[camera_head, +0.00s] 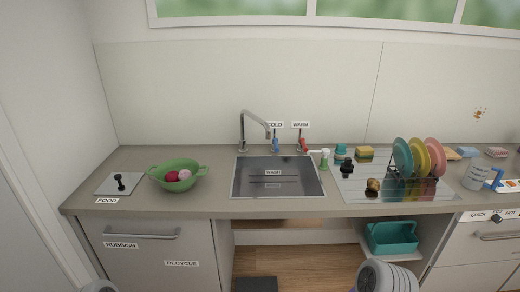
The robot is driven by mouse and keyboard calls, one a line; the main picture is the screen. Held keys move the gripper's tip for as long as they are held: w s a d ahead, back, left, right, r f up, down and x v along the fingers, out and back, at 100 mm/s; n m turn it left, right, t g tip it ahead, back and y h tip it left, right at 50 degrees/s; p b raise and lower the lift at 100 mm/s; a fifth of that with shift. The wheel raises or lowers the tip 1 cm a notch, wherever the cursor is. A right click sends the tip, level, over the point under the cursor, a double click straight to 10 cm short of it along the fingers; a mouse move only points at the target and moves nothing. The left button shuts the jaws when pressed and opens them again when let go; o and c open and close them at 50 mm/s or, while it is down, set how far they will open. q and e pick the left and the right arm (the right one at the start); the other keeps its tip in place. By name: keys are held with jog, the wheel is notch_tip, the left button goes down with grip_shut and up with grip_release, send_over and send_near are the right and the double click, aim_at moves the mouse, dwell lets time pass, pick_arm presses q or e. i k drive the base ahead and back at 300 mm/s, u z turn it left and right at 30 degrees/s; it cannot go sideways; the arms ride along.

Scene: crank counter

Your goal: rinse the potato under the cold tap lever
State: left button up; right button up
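A sink basin (277,190) is set in the counter's middle, with a tall metal tap (242,135) at its back left. The cold lever (275,145) is blue and stands behind the basin under a COLD label. A red lever (302,146) stands right of it under a WARM label. A green colander (160,173) left of the sink holds a red round item (172,176) and a pink round item (184,174). Neither gripper shows; only rounded grey parts of my arms appear at the bottom edge.
A drainboard (352,196) right of the sink carries small dark items and a rack of coloured plates (420,158). A jug (476,175) stands further right. A teal caddy (391,238) sits below the counter.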

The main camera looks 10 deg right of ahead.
aim_at(275, 141)
jog(key=u, duration=0.6)
jog(key=i, duration=0.65)
jog(key=u, duration=0.3)
